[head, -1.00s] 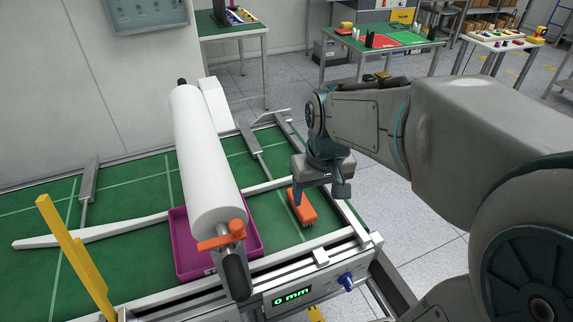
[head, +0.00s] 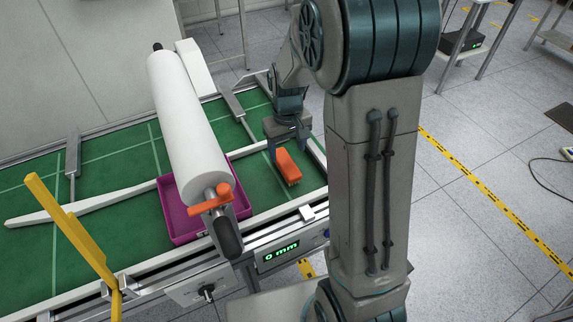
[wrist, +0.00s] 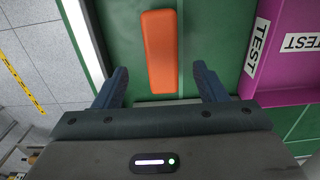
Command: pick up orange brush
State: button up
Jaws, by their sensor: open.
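The orange brush (head: 288,167) lies on the green table top, between the purple tray and the frame's right edge. In the wrist view the brush (wrist: 159,50) lies lengthwise ahead of my gripper, between the lines of its two fingers. My gripper (wrist: 160,87) is open and empty, its fingers apart on either side of the brush's near end. In the head view my gripper (head: 285,145) hangs just behind and above the brush; its fingertips are partly hidden there.
A purple tray (head: 180,225) marked TEST stands left of the brush. A white roll (head: 185,125) with an orange clamp (head: 212,200) lies above it. A yellow post (head: 75,235) rises at the left. A white rail (wrist: 82,40) runs beside the brush.

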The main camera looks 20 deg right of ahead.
aim_at(287, 163)
jog(key=shift+a+f+p, duration=0.1)
jog(key=shift+f+p, duration=0.5)
jog(key=shift+f, duration=2.75)
jog(key=c, duration=1.1)
jog(key=shift+r, duration=0.2)
jog(key=shift+r, duration=0.6)
notch_tip(287, 163, up, 3)
jog(key=shift+w+f+b, duration=0.1)
jog(key=shift+b, duration=0.4)
jog(key=s+d+r, duration=0.1)
jog(key=s+r, duration=0.1)
jog(key=s, duration=0.1)
jog(key=s+d+r+b, duration=0.1)
jog(key=s+d+r, duration=0.1)
jog(key=s, duration=0.2)
jog(key=s+d+r, duration=0.2)
jog(key=s, duration=0.1)
jog(key=shift+s+r+b, duration=0.3)
jog(key=shift+s, duration=0.1)
